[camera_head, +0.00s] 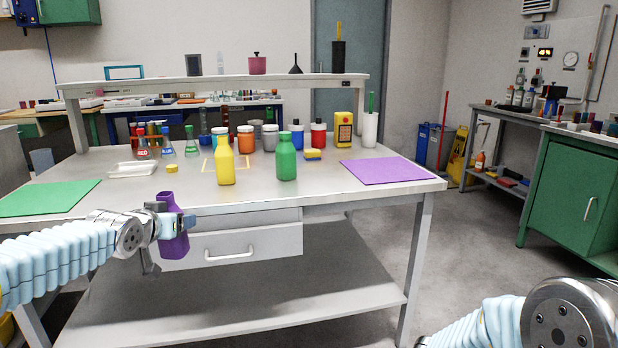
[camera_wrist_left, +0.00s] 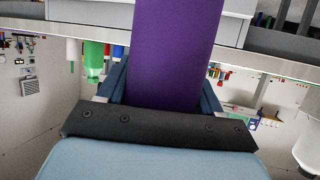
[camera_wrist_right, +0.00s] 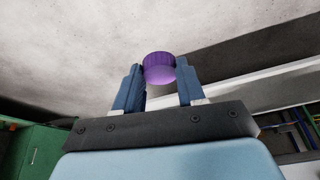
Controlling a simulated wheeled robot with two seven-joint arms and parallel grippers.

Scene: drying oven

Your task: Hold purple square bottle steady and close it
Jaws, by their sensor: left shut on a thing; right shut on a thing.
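The purple square bottle (camera_head: 174,240) is held in the air in front of the table's left front edge. My left gripper (camera_head: 170,222) is shut on its body; the bottle also fills the upper middle of the left wrist view (camera_wrist_left: 172,50). My right gripper (camera_wrist_right: 160,80) is shut on a purple ribbed cap (camera_wrist_right: 159,66), seen between its fingertips in the right wrist view. In the head view only my right forearm shows, at the lower right; the right gripper and cap are out of that view. The cap is apart from the bottle.
A yellow bottle (camera_head: 225,163) and a green bottle (camera_head: 286,160) stand on the table (camera_head: 330,195) near its front edge. A green mat (camera_head: 45,198) lies left, a purple mat (camera_head: 386,170) right. A white tray (camera_head: 133,169) and several flasks and jars stand behind.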

